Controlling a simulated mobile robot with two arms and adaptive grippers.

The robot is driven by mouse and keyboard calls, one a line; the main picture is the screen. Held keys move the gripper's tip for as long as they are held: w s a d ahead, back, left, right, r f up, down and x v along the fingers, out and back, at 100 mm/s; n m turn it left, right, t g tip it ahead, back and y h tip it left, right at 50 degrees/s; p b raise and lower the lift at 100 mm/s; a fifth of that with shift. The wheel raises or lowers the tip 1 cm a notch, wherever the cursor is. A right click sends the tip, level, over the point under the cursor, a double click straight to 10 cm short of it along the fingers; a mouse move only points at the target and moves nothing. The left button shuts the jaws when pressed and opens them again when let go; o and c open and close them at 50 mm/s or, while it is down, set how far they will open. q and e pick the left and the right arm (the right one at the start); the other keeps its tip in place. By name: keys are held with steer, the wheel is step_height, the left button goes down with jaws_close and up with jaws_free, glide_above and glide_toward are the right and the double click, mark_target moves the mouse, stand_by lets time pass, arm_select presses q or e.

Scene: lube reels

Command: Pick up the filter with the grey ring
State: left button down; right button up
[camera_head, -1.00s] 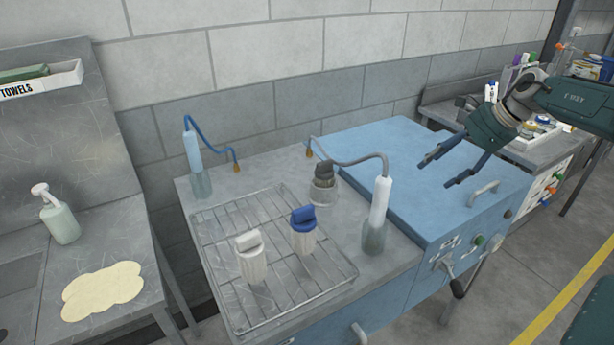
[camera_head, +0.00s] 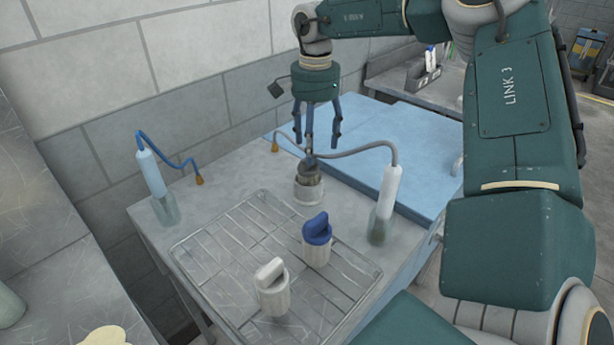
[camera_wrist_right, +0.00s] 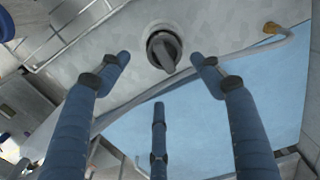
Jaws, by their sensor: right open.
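The filter with the grey ring (camera_head: 310,188) stands upright on the grey bench top, behind the wire rack. It has a dark grey top and a pale, clear-looking body. In the right wrist view its dark top (camera_wrist_right: 163,48) shows from above, just beyond the fingertips. My right gripper (camera_head: 317,144) points down above the filter, with its fingers open and spread around the space over the top. I cannot see contact, and the fingers hold nothing. My left gripper is not in view.
A blue-topped filter (camera_head: 316,250) and a white-topped filter (camera_head: 271,296) stand on the wire rack (camera_head: 222,268). A grey-hosed bottle (camera_head: 387,200) stands right of the target, and a blue-hosed bottle (camera_head: 154,180) left.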

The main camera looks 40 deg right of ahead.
mark_target(308, 176)
steer(key=shift+w+f, duration=0.1)
steer(key=shift+f, duration=0.25)
steer(key=shift+w+a+f, duration=0.15)
steer(key=shift+f, duration=0.1)
steer(key=f, duration=0.1)
steer(key=f+p, duration=0.1)
steer(key=f, duration=0.1)
steer(key=f+p, duration=0.1)
steer(key=shift+w+a+f, duration=0.2)
steer(key=shift+w+a, duration=0.05)
steer(key=shift+w, duration=0.05)
steer(key=shift+f, duration=0.2)
steer(key=c, duration=1.6)
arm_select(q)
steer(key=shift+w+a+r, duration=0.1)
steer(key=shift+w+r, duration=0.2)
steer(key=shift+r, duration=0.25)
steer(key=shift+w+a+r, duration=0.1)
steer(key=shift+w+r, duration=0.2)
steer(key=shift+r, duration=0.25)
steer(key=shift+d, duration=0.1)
arm_select(e)
steer(key=shift+r, duration=0.15)
